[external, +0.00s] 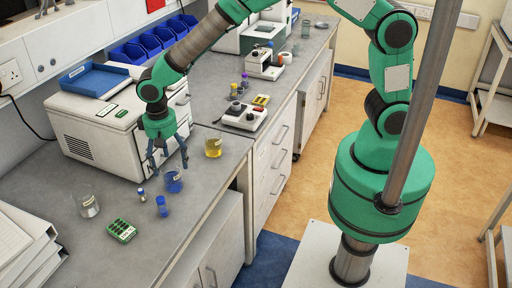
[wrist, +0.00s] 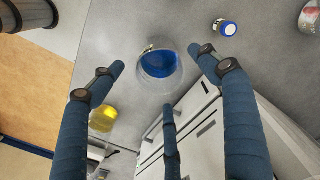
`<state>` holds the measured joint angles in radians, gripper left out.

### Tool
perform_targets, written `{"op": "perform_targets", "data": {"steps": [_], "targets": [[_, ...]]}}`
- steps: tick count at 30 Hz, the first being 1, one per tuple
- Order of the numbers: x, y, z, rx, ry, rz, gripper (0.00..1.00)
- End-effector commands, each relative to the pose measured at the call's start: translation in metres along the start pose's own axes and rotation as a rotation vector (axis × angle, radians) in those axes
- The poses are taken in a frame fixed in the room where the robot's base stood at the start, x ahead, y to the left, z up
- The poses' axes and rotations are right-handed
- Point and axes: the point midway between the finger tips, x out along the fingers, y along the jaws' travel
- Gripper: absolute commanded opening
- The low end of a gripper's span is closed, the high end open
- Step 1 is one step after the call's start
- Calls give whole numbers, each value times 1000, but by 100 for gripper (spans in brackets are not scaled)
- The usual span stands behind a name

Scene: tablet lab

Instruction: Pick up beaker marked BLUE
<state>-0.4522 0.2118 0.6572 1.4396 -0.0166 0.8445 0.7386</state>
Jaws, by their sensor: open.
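The beaker with blue liquid (external: 174,186) stands upright on the grey bench. In the wrist view, the blue beaker (wrist: 160,66) shows between my spread fingers; any writing on it is too small to read. My gripper (external: 169,167) is open and empty, pointing down just above the beaker. In the wrist view my gripper (wrist: 158,66) shows several blue fingers, with two tips on either side of the beaker and one below it in the picture. I cannot tell whether any finger touches the glass.
A yellow beaker (external: 213,147) stands to the right. A blue-capped bottle (external: 162,207), a small vial (external: 141,196), a clear beaker (external: 89,206) and a green rack (external: 121,230) stand nearer the front left. A white machine (external: 92,145) is close behind my gripper.

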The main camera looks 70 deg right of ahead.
Motion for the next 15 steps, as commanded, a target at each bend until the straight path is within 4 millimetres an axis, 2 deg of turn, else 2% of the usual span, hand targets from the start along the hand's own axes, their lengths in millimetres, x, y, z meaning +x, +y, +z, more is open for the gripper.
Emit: {"op": "perform_targets", "data": {"steps": [15], "targets": [[8,0,1,0,-1,0,76]]}}
